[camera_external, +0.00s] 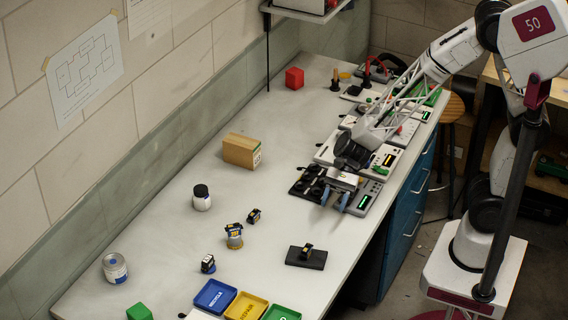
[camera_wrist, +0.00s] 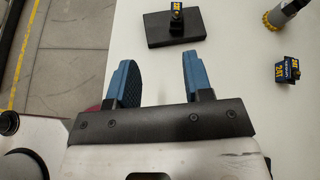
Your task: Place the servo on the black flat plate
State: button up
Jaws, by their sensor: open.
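The black flat plate (camera_external: 294,259) lies on the bench near its front edge, and a small dark servo with a yellow-marked label (camera_external: 306,248) stands on it. In the wrist view the plate (camera_wrist: 158,34) and that servo (camera_wrist: 177,17) are ahead of the fingers, apart from them. My gripper (camera_external: 333,199) is open and empty, with two blue fingers, farther up the bench than the plate. Its fingers show in the wrist view (camera_wrist: 157,75).
Blue, yellow and green trays (camera_external: 215,296) stand at the near end. A wooden block (camera_external: 241,151), a capped jar (camera_external: 201,198), a can (camera_external: 115,268) and a green cube (camera_external: 139,312) stand left. Devices (camera_external: 366,159) crowd below my arm. The bench around the plate is clear.

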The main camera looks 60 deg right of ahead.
jog(key=s+d+r+n+t+h, duration=0.1)
jog(key=s+d+r+n+h, duration=0.3)
jog(key=d, duration=0.5)
jog(key=s+d+r+n+t+h, duration=0.1)
jog(key=s+d+r+n+h, duration=0.3)
jog(key=d, duration=0.6)
jog(key=s+d+r+n+t+h, duration=0.1)
jog(key=s+d+r+n+h, duration=0.3)
jog(key=d, duration=0.6)
notch_tip(320, 180, up, 3)
jog(key=s+n, duration=0.2)
jog(key=n, duration=0.1)
jog(key=shift+s+d+h, duration=0.25)
jog(key=shift+s+h, duration=0.1)
jog(key=shift+h, duration=0.05)
